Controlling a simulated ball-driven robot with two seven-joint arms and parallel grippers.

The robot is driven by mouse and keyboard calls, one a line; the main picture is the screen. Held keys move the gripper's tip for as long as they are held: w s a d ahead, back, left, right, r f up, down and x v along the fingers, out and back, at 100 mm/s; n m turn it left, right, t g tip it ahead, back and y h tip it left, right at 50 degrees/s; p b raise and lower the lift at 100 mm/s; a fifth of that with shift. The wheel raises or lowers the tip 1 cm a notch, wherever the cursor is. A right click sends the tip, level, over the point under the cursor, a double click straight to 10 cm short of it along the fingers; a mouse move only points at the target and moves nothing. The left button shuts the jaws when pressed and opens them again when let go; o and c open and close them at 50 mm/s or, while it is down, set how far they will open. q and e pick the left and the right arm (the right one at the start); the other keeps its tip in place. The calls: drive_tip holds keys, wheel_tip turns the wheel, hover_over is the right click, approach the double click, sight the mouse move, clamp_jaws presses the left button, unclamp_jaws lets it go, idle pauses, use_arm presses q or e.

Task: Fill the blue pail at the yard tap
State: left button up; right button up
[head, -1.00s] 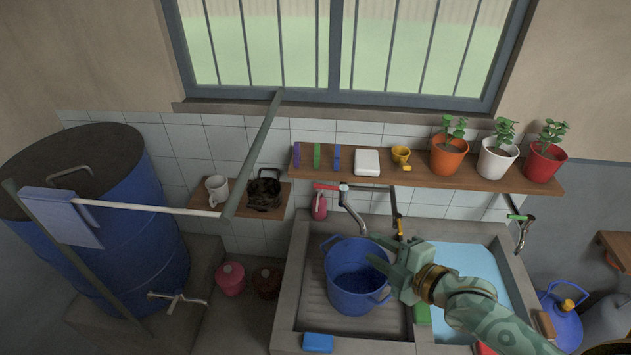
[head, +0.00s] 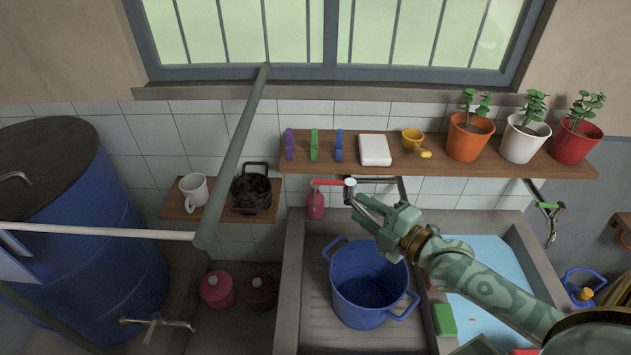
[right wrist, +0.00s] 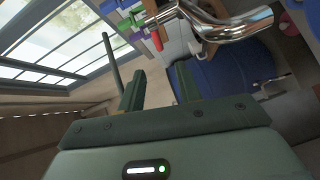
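The blue pail (head: 345,300) stands upright in the left basin in the head view, with a handle on each side. I cannot tell whether water is in it. The tap (head: 350,194), with a red lever (head: 327,183), is on the wall above the pail's back rim. My right gripper (head: 366,208) is just right of and below the tap spout, above the pail. Its fingers are apart and nothing shows between them. In the right wrist view, a chrome pipe (right wrist: 225,27) passes beyond the fingertips (right wrist: 158,82). My left gripper is not in view.
A shelf (head: 450,163) with sponges, a cup and potted plants runs above the basins. The right basin (head: 488,258) holds light blue water. A green sponge (head: 445,320) lies on the divider. A large blue barrel (head: 95,270) stands at left.

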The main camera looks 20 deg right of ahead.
sight(318, 181)
drive_tip(key=x, duration=1.4)
drive_tip(key=shift+a+r, duration=0.1)
drive_tip(key=shift+r, duration=0.05)
